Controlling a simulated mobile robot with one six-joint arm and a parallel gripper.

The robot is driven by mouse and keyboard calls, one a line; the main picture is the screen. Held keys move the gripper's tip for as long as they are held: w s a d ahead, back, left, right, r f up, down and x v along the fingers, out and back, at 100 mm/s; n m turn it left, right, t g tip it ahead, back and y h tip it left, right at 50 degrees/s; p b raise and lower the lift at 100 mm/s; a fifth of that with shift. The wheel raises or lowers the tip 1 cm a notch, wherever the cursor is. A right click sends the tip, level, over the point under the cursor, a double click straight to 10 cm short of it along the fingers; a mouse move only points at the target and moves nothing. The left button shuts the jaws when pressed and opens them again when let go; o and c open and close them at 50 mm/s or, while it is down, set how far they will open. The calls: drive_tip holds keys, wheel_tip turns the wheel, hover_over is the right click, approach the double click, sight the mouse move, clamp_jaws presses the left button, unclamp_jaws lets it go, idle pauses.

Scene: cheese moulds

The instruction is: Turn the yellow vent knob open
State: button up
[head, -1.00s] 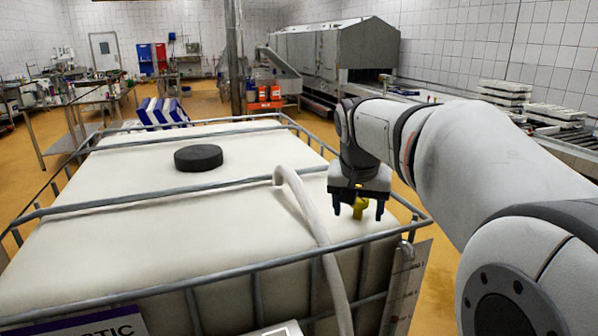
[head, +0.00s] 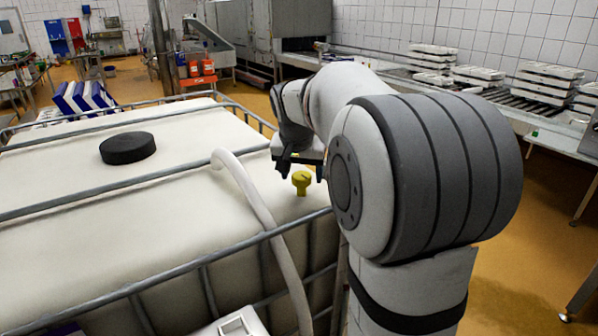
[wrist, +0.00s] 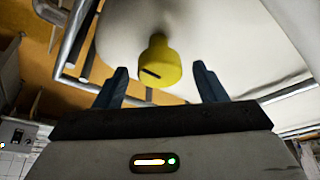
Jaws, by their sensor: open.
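The yellow vent knob (head: 301,183) stands upright on the white top of the caged tank (head: 200,195), near its right front corner. My gripper (head: 300,168) is above and a little behind the knob in the head view, with its fingers pointing down. In the wrist view, the knob (wrist: 160,60) appears in the gap between the two blue fingers of my gripper (wrist: 160,72). The jaws are spread wide, with space on both sides of the knob. A dark mark shows on the knob. My arm hides part of the tank's right edge.
A pale hose (head: 245,190) arches over the front rail, left of the knob. Metal cage rails (head: 130,187) cross the tank top. A black round lid (head: 127,148) sits farther left. A conveyor with stacked white moulds (head: 545,80) runs behind my arm.

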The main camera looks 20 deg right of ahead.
drive_tip(key=shift+c, duration=0.4)
drive_tip(key=c, duration=0.9)
drive_tip(key=n+y, duration=0.1)
drive_tip(key=n, duration=0.2)
drive_tip(key=shift+d+n+t, duration=0.1)
drive_tip(key=shift+n+t, duration=0.2)
drive_tip(key=shift+n, duration=0.1)
drive_tip(key=n+y, duration=0.1)
drive_tip(key=n, duration=0.1)
drive_tip(key=n+y+b, duration=0.1)
drive_tip(key=n, duration=0.2)
drive_tip(key=shift+d+y, duration=0.15)
drive_tip(key=shift+y, duration=0.15)
drive_tip(key=n, duration=0.2)
drive_tip(key=n+y+b, duration=0.1)
drive_tip(key=n, duration=0.2)
drive_tip(key=shift+d+g+y, duration=0.1)
drive_tip(key=shift+g+y, duration=0.2)
drive_tip(key=shift+g, duration=0.1)
drive_tip(key=shift+n+g+y, duration=0.5)
drive_tip(key=shift+n, duration=1.5)
